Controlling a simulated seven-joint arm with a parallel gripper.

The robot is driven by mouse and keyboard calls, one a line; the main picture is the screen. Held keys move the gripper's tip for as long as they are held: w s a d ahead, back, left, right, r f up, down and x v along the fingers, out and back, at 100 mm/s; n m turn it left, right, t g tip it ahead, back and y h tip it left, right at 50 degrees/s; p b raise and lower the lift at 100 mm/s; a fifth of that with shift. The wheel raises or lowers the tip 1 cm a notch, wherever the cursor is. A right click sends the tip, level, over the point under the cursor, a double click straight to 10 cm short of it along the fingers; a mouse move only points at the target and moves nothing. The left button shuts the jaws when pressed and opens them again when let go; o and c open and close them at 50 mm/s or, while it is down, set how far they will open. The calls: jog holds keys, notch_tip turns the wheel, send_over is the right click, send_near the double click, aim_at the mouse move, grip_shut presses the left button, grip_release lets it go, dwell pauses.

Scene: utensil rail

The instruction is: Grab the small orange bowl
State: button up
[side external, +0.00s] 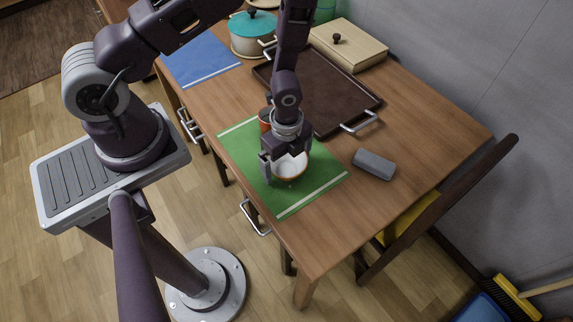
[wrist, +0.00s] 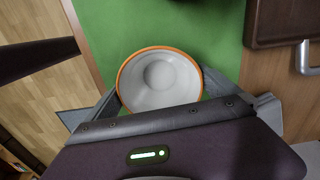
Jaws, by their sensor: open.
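The small bowl is white inside with an orange rim, and it sits upright on the green mat. In the side external view the bowl (side external: 291,167) is partly hidden behind my gripper (side external: 283,170). In the wrist view the bowl (wrist: 158,76) lies between the open fingers of my gripper (wrist: 160,92), one finger on each side. The near part of the bowl is hidden by the gripper body. I cannot tell whether the fingers touch it.
The green mat (side external: 314,191) lies at the table's front edge. A dark brown tray (side external: 322,85) with metal handles is behind it. A grey block (side external: 374,164) lies to the right. A reddish-orange object (side external: 265,118) stands just behind my gripper. A teal-lidded pot (side external: 250,37) is farther back.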

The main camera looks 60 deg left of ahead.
jog(key=c, duration=1.4)
jog(key=shift+r, duration=0.15)
